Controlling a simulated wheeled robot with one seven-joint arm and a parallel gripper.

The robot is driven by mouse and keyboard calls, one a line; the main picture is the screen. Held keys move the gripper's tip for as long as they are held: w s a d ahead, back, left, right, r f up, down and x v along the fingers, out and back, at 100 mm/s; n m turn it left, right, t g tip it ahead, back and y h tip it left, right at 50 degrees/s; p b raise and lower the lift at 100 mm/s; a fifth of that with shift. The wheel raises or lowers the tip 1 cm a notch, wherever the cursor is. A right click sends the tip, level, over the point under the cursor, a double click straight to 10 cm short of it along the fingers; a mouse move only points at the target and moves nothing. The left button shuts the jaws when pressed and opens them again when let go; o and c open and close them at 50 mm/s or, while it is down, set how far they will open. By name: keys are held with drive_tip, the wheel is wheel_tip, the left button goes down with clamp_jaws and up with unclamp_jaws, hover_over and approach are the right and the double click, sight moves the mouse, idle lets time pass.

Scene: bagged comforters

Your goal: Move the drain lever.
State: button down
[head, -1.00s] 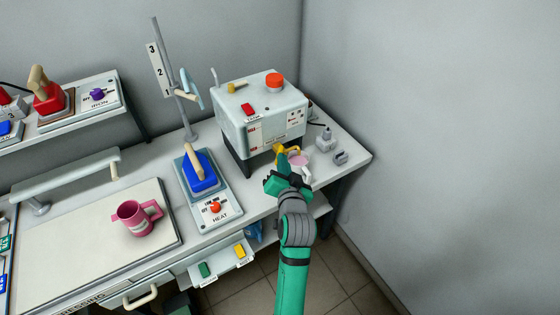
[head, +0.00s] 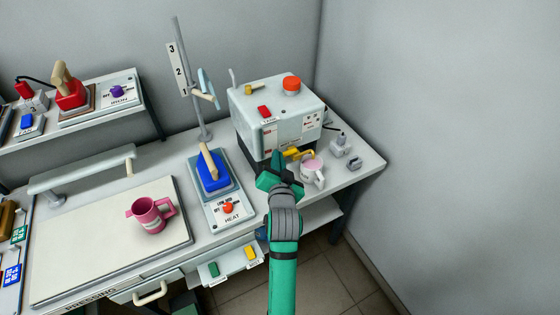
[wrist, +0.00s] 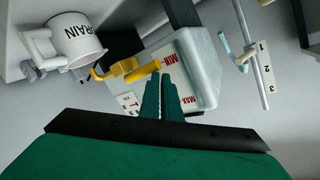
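The yellow drain lever (head: 300,153) sits low on the front of a pale boxy tank (head: 250,122). In the wrist view the yellow lever (wrist: 125,70) points its handle end right, close to my fingertips. A white mug marked DRAIN (wrist: 75,40) stands beside the lever. In the head view this mug (head: 313,177) has a pink inside and is under the lever. My green gripper (head: 277,160) is in front of the tank, just left of the lever. In the wrist view my gripper's fingers (wrist: 161,84) are together and empty. Whether they touch the lever is unclear.
A blue iron (head: 212,175) on a heat base stands left of the tank. A pink mug (head: 150,217) sits on the pressing board (head: 75,265). A grey pole (head: 188,75) with a numbered scale rises behind. Small grey fittings (head: 340,142) lie right of the mug.

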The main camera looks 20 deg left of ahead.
drive_tip(key=shift+w+a, duration=0.25)
drive_tip(key=shift+a, duration=0.55)
drive_tip(key=shift+w+a+f, duration=0.1)
drive_tip(key=shift+w+f, duration=0.05)
drive_tip(key=shift+w, duration=0.05)
